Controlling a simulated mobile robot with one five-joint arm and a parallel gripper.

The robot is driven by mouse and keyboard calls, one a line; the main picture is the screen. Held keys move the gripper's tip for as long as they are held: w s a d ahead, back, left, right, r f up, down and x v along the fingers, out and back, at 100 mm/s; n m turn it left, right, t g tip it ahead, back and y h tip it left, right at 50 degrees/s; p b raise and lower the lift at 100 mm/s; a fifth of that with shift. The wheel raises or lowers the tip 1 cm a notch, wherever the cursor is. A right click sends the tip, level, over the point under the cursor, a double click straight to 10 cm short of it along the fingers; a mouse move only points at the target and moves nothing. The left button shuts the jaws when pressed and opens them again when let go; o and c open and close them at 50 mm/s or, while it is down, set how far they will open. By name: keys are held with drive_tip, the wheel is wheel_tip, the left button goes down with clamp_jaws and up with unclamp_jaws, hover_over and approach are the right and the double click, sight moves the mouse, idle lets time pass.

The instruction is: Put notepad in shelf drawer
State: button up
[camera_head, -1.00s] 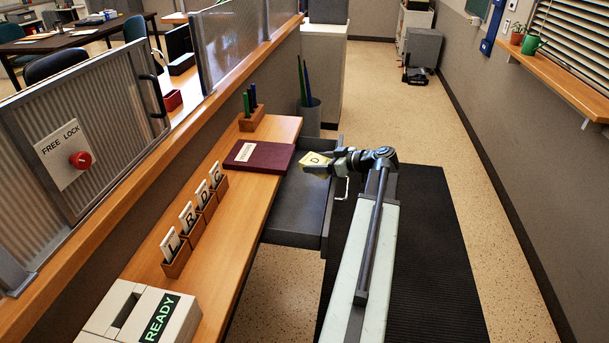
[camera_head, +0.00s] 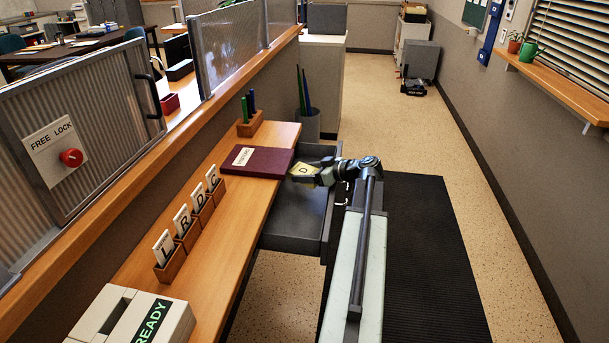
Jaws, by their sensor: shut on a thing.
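The notepad (camera_head: 304,171) is a small yellow pad marked "D". My gripper (camera_head: 318,172) is shut on it and holds it tilted, over the far part of the open drawer. The shelf drawer (camera_head: 292,222) is dark grey and pulled out from under the wooden shelf (camera_head: 232,205), to the right of it. Its near part looks empty; part of its far end is hidden behind the notepad and my gripper. I cannot tell how high the notepad is above the drawer bottom.
A maroon book (camera_head: 257,161) lies on the shelf, left of the notepad. Lettered card holders (camera_head: 190,222), a pen block (camera_head: 250,124) and a device reading "READY" (camera_head: 135,318) also stand there. A bin with rods (camera_head: 306,122) stands beyond the drawer.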

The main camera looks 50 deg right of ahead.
drive_tip(key=shift+f, duration=0.2)
drive_tip(key=o, duration=1.6)
drive_tip(key=shift+c, duration=0.2)
drive_tip(key=shift+r, duration=0.1)
drive_tip(key=shift+r+p, duration=0.35)
drive_tip(key=p+v, duration=0.5)
drive_tip(key=v, duration=0.6)
drive_tip(key=shift+s+d+r, duration=0.1)
drive_tip(key=shift+s+r, duration=0.1)
drive_tip(key=shift+r, duration=0.15)
drive_tip(key=shift+s+d, duration=0.1)
drive_tip(key=shift+s, duration=0.2)
